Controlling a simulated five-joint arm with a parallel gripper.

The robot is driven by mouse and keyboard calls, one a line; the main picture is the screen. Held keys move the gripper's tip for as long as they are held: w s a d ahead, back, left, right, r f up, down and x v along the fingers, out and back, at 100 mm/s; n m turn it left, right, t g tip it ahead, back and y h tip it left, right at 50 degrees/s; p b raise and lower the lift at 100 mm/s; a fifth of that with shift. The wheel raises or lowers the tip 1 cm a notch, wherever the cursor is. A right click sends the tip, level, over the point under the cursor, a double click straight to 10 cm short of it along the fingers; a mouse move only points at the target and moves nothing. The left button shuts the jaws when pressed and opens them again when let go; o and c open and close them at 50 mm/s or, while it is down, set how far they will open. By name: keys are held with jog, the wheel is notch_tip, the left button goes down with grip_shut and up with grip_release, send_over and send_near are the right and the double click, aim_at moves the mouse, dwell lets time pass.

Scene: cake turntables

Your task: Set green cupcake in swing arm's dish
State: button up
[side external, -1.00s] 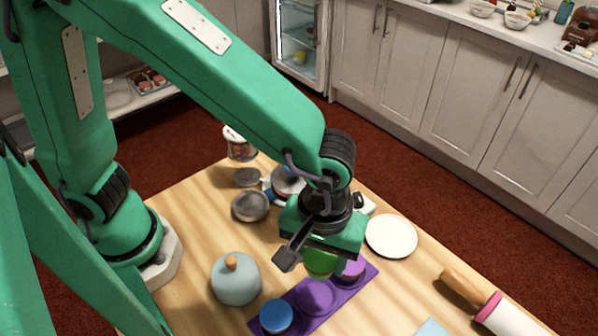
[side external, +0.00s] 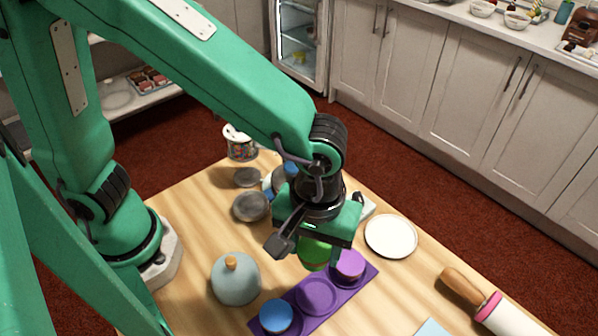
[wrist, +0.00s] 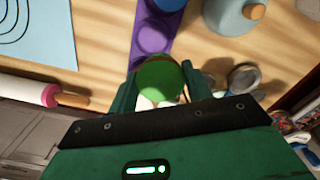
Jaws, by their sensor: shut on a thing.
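My gripper (side external: 313,248) is shut on the green cupcake (side external: 314,254) and holds it above the purple tray (side external: 298,299). Which of these belongs to the swing arm I cannot tell. A turntable part with a blue item (side external: 284,174) is partly hidden behind my gripper.
The tray carries a blue cupcake (side external: 276,315) and a purple one (side external: 350,264); its middle place is empty. A blue-grey dome with a wooden knob (side external: 235,279) stands left of it. A white plate (side external: 391,236), rolling pin (side external: 490,302) and sprinkle tub (side external: 240,143) stand around.

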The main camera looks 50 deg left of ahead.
jog(key=s+a+r+n, duration=0.1)
jog(key=s+a, duration=0.4)
jog(key=a, duration=0.9)
jog(key=shift+r, duration=0.65)
send_over(250, 206)
jog(key=shift+f, duration=3.5)
jog(key=shift+f, duration=2)
jog(key=shift+f, duration=0.15)
